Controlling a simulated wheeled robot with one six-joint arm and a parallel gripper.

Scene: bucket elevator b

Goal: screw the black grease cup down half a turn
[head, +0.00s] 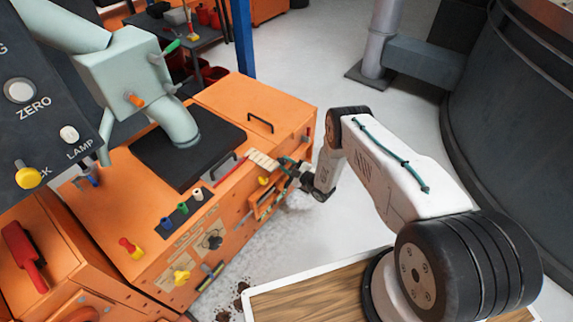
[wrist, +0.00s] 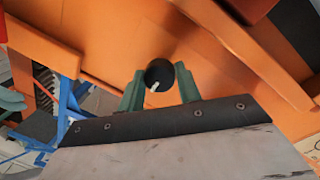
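In the wrist view the black grease cup (wrist: 158,76) is a small round black cap with a white mark on its face, set against orange metal. My gripper (wrist: 160,70) has its two green fingers apart, one at the left and one at the right of the cap. A narrow gap seems to show at each side; whether a finger touches it I cannot tell. In the head view my gripper (head: 287,167) is at the orange machine's side (head: 236,218). The cup cannot be made out there.
Orange bars (wrist: 245,50) run close to the right of the fingers in the wrist view, and a blue frame (wrist: 62,100) stands at the left. In the head view a yellow knob (head: 263,180) and a black star knob (head: 213,240) are on the machine's side. Open floor (head: 325,75) lies beyond.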

